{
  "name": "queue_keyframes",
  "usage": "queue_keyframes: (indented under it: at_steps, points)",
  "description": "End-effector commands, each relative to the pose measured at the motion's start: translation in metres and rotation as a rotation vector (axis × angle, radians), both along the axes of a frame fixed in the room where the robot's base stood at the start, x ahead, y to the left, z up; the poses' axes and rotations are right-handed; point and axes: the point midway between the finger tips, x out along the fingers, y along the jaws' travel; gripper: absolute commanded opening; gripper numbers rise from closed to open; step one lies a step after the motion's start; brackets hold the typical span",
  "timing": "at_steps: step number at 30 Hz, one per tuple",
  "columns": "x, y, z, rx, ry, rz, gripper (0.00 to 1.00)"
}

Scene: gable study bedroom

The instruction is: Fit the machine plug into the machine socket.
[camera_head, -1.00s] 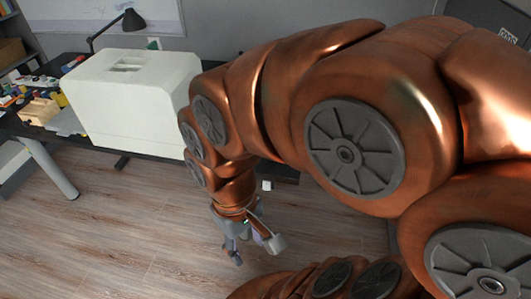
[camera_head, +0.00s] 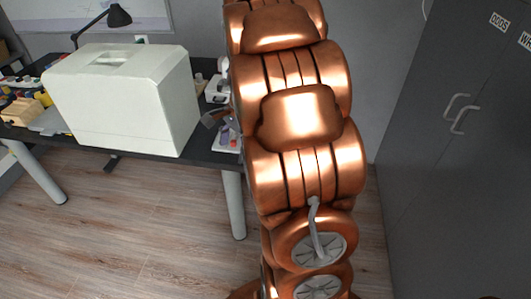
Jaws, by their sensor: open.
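My gripper (camera_head: 214,119) shows only in part, as grey finger pieces at the left side of my copper arm, above the right part of the desk; the arm hides the rest. It is open, and I see nothing held in it. I cannot make out the machine plug or the machine socket. A white machine-like object (camera_head: 217,87) stands on the desk behind the gripper, partly hidden by my arm. I cannot tell whether it is the machine.
A large white box (camera_head: 125,105) stands on the dark desk (camera_head: 185,155). A black lamp (camera_head: 116,17) is behind it; blocks (camera_head: 22,110) lie to its left. Small coloured items are near the gripper. A dark cabinet (camera_head: 460,150) stands right. The floor (camera_head: 150,220) in front is clear.

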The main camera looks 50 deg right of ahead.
Motion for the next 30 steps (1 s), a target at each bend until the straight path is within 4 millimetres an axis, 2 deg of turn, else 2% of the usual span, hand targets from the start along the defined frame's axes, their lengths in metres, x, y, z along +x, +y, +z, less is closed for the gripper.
queue_keyframes:
  at_steps: [1,9,12,15,18,21,30]
  points:
    - [0.008,-0.022,-0.012,0.013,-0.001,-0.091,0.77]
    - [0.034,-0.125,-0.062,0.097,-0.002,-0.546,0.77]
    - [0.037,-0.157,-0.076,0.127,-0.008,-0.682,0.77]
    - [0.038,-0.181,-0.089,0.154,-0.011,-0.785,0.77]
    - [0.038,-0.197,-0.095,0.169,-0.015,-0.848,0.77]
    - [0.039,-0.204,-0.099,0.178,-0.016,-0.880,0.77]
    - [0.038,-0.205,-0.099,0.180,-0.017,-0.887,0.77]
